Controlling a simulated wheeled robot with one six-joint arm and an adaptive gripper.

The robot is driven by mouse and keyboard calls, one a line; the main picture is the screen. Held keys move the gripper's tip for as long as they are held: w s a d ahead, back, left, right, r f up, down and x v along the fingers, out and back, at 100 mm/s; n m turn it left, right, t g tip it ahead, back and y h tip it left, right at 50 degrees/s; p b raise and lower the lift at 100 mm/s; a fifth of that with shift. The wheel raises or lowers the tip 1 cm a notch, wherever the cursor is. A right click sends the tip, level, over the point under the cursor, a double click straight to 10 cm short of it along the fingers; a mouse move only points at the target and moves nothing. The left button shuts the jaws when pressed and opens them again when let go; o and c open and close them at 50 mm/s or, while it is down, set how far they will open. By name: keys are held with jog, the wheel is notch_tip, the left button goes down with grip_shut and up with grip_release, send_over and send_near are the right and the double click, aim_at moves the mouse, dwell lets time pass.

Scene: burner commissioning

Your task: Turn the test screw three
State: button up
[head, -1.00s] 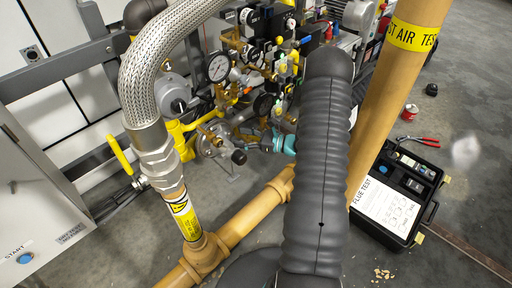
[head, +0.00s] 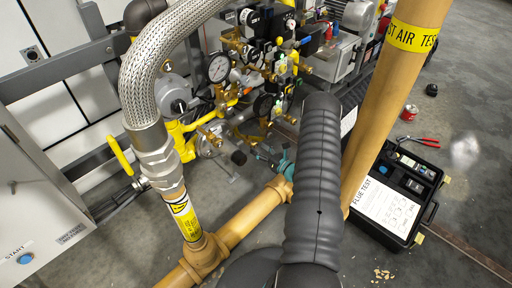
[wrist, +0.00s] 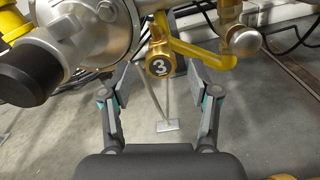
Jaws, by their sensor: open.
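The number 3 tag (wrist: 160,67) sits on the end of a brass fitting in the upper middle of the wrist view. The test screw itself cannot be told apart from this fitting. My gripper (wrist: 160,76) is open and empty, with one finger on each side of the tag in the picture. Whether the fingertips are level with the fitting or short of it is unclear. In the head view my gripper (head: 268,160) shows only as small teal and dark parts beside the valve train, partly hidden by my arm.
A silver cylinder with a black cap (wrist: 26,76) juts out left of the tag. A yellow pipe and round metal knob (wrist: 243,40) lie to the right. Pressure gauges (head: 219,68) and a braided hose (head: 150,75) crowd the area. An open flue test case (head: 395,195) stands on the floor.

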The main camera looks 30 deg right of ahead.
jog(key=shift+x, duration=1.15)
